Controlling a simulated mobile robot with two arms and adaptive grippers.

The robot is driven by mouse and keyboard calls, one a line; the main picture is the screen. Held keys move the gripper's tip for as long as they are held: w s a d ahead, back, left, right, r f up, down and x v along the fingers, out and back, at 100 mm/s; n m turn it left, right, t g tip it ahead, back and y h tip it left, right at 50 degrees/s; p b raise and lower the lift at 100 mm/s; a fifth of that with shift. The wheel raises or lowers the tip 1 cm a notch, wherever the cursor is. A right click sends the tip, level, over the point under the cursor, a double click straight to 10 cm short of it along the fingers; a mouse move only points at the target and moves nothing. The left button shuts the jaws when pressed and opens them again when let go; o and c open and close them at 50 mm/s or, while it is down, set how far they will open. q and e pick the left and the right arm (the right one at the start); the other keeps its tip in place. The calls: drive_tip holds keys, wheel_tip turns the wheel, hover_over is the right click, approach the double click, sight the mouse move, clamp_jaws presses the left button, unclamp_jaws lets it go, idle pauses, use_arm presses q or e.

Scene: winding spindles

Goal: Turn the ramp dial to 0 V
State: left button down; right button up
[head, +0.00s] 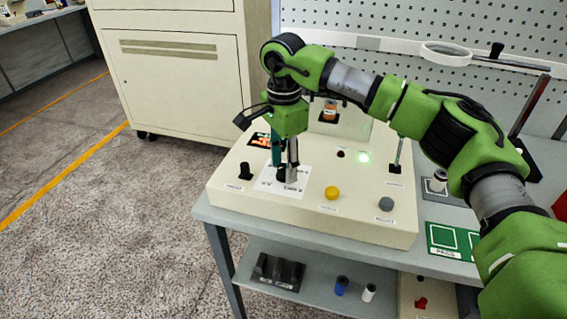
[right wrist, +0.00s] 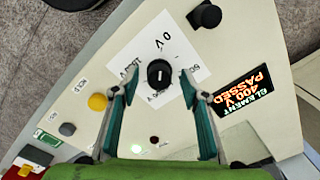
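The ramp dial (right wrist: 160,73) is a round black knob with a short white mark, set on a white label sheet (right wrist: 150,32) on the cream panel. In the right wrist view the mark runs roughly up and down, and a "0 V" print lies above the knob. I cannot tell which end of the mark is the pointer. My right gripper (right wrist: 160,76) points down over the dial, its teal fingers open on either side with visible gaps. In the head view the gripper (head: 285,178) largely hides the dial. My left gripper is not in view.
The cream panel (head: 230,193) also carries another black knob (head: 245,170), a yellow button (head: 332,192), a grey button (head: 386,204) and a lit green lamp (head: 363,158). A cream cabinet (head: 180,80) stands behind at left.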

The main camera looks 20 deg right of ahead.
sight(283, 167)
drive_tip(key=shift+r, duration=0.1)
wheel_tip(283, 167, up, 12)
idle(0.5)
